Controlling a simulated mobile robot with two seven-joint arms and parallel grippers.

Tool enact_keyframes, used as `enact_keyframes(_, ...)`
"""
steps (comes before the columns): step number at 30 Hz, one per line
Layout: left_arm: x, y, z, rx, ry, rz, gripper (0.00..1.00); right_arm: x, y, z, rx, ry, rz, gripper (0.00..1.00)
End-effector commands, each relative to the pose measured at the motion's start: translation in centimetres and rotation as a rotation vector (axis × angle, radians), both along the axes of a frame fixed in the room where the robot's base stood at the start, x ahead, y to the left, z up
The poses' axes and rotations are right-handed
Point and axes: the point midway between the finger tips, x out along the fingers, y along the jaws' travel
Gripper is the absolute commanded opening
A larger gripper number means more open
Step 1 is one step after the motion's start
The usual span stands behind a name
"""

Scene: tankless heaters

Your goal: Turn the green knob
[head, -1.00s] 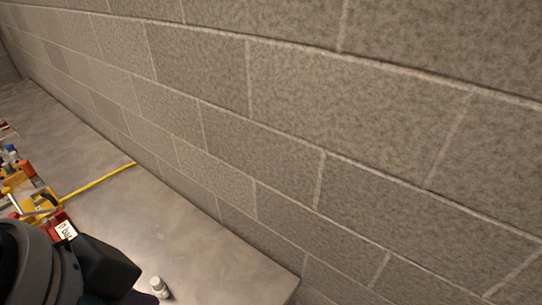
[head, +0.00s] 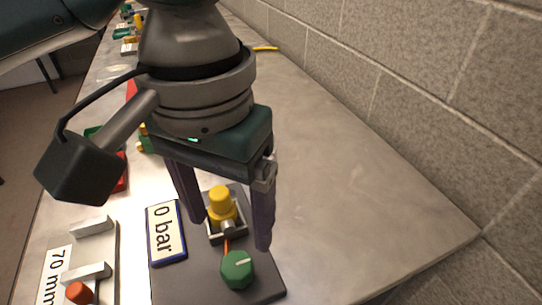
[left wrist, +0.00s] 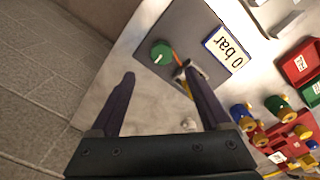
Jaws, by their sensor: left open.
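The green knob (head: 238,269) is round with a white line on top, and sits on a dark grey plate (head: 175,285). It also shows in the left wrist view (left wrist: 161,54), beyond and between the fingertips. My left gripper (head: 231,235) is open and empty, pointing down. Its fingers stand either side of a yellow-topped fitting (head: 219,200) in the head view, behind the knob. I see no contact with the knob. My right gripper is not in view.
A "0 bar" display (head: 166,233) stands left of the knob on the same plate. Red and yellow parts (left wrist: 290,140) lie at the right in the left wrist view. The table's right side is clear, beside a block wall.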

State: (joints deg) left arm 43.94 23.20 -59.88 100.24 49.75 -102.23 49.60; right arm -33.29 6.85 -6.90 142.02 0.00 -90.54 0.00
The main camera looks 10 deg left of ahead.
Motion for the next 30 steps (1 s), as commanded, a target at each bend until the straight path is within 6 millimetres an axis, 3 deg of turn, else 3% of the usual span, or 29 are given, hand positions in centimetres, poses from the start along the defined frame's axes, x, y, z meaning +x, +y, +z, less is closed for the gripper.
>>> enact_keyframes(5,0.1,0.3,-1.9,0.011,0.005,0.011,0.81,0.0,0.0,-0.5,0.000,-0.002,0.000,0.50)
enact_keyframes(12,0.1,0.2,-6.5,0.011,0.004,0.009,0.81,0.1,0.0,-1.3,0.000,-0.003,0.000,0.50)
enact_keyframes(18,0.1,0.2,-9.3,0.011,0.002,0.007,0.81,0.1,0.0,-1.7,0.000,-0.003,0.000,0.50)
enact_keyframes(30,0.1,0.2,-10.1,0.008,-0.001,0.006,0.80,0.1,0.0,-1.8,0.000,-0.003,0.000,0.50)
